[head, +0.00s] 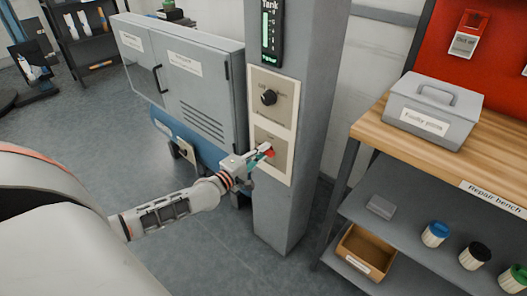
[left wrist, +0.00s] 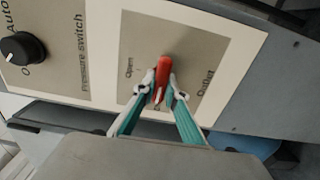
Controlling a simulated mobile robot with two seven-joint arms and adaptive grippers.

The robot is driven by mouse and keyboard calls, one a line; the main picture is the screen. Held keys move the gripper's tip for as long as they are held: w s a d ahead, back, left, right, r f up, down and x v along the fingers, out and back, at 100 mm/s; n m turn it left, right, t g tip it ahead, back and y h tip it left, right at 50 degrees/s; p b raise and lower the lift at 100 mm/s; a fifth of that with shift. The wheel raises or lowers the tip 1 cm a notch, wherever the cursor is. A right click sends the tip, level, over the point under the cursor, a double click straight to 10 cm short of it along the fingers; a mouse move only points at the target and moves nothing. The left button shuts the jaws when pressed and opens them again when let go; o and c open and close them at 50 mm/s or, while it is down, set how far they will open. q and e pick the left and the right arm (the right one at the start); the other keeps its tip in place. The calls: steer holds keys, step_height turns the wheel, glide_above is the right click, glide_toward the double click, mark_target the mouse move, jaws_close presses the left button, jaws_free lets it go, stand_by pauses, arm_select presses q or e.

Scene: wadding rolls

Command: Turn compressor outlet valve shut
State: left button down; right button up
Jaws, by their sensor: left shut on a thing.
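The compressor outlet valve has a red lever handle (left wrist: 163,75) on a beige plate marked "Open" and "Outlet" in the left wrist view. In the head view the red handle (head: 270,153) shows low on the grey column, partly hidden by my fingers. My left gripper (head: 262,154) is at the plate. In the left wrist view its teal fingers (left wrist: 163,90) are shut on the red handle, one on each side. The handle's pivot end extends past the fingertips. My right gripper is not in view.
A black pressure switch knob (head: 268,97) sits above the valve on the same grey column (head: 307,120). A grey cabinet (head: 185,75) stands to the left. The repair bench (head: 400,145) with a grey toolbox (head: 431,108) is to the right. Open floor lies in front.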

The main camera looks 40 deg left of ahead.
arm_select(q)
steer(key=c, duration=2.1)
jaws_free()
steer(key=shift+o, duration=0.3)
steer(key=s+a, duration=0.1)
steer(key=s, duration=1.1)
